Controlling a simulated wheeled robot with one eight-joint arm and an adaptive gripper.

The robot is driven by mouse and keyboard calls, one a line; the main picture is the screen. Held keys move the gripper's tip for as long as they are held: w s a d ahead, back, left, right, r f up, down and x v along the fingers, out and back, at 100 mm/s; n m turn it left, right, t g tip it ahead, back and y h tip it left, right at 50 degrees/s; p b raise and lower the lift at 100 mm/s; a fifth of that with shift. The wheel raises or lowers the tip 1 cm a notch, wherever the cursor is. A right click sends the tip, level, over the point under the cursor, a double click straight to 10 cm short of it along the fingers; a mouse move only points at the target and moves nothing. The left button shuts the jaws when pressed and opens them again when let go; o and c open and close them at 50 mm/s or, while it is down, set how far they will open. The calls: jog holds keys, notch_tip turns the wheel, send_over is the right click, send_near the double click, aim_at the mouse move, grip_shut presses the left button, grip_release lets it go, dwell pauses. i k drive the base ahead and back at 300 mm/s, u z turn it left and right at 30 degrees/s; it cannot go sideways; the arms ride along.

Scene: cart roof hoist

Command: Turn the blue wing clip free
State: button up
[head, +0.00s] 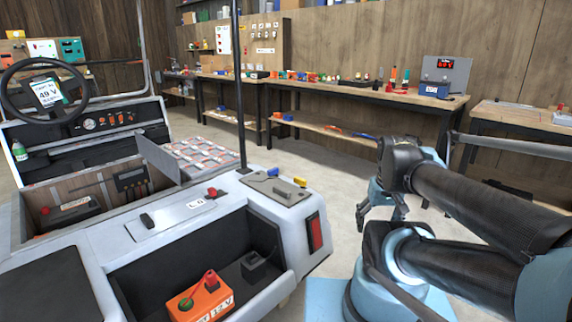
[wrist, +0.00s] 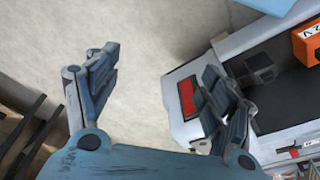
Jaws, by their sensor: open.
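The blue wing clip (head: 273,172) is a small blue piece on the rear corner of the white cart (head: 150,240), at the edge of a grey plate (head: 275,190). A yellow clip (head: 300,182) sits at the plate's other edge. My gripper (head: 383,214) is to the right of the cart corner, apart from both clips, with its fingers pointing down. In the wrist view my gripper (wrist: 160,85) is open, with bare floor between its fingers. The right finger overlaps the cart corner in that view. I cannot make out the blue clip there; the finger may hide it.
A red tail light (head: 314,233) is on the cart's corner. An orange battery (head: 200,302) sits in the open rear bay. A thin dark post (head: 239,90) rises beside the grey plate. Workbenches (head: 330,90) line the back wall. Floor between cart and benches is clear.

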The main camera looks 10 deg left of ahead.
aim_at(274, 170)
jog(key=z, duration=0.65)
jog(key=k, duration=1.1)
jog(key=u, duration=0.6)
jog(key=i, duration=1.05)
jog(key=u, duration=0.05)
